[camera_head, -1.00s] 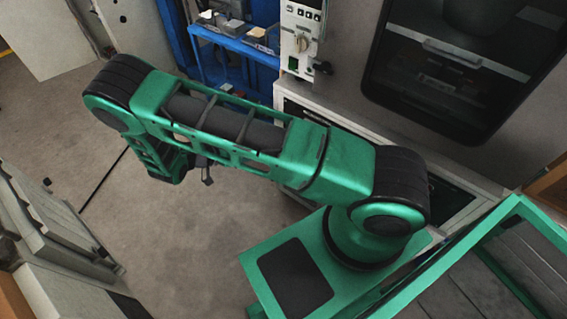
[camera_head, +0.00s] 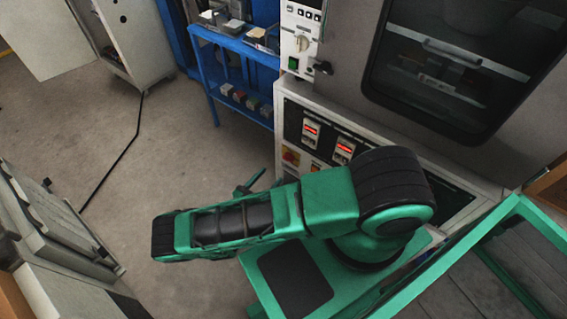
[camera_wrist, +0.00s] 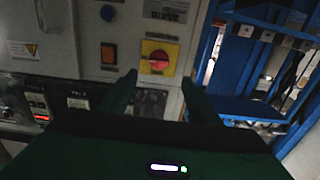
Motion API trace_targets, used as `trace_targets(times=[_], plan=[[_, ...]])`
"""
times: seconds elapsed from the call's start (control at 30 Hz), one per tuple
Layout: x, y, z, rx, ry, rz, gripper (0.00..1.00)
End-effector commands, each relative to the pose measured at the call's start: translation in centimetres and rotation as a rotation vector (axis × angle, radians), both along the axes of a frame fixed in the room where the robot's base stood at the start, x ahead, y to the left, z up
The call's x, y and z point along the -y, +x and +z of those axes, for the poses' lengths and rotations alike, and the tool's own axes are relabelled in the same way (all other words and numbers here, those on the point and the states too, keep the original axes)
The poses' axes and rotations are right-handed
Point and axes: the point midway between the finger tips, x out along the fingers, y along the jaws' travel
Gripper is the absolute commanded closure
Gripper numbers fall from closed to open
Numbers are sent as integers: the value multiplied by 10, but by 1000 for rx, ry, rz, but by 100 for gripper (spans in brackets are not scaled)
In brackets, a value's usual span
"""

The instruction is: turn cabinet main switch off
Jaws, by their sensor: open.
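The main switch (camera_wrist: 157,61) is a red knob on a yellow square plate, on the pale front panel of the cabinet (camera_head: 340,120). In the head view the switch (camera_head: 290,157) shows small at the left end of the panel. My gripper (camera_wrist: 160,80) is open and empty. In the wrist view its two dark green fingers stand apart, with the switch plate between and just above the fingertips in the picture. Contact cannot be seen. The gripper also shows in part in the head view (camera_head: 250,182), left of the switch. The knob's exact setting is hard to read.
Displays with red digits (camera_head: 311,131) sit further along the panel. A blue shelf rack (camera_head: 238,45) stands left of the cabinet. A black cable (camera_head: 118,160) lies on the open floor.

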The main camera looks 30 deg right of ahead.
Motion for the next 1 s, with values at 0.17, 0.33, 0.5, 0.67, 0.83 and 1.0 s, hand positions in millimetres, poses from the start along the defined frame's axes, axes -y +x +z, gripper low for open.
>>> trace_targets(times=[0.17,0.33,0.5,0.67,0.83,1.0], plan=[[26,10,1,-1,-2,-4,43],[54,21,1,-1,0,-5,43],[77,31,1,-3,-1,-4,43],[90,36,0,-2,0,-4,43],[93,38,0,-3,1,-3,43],[93,38,0,-3,1,-3,43]])
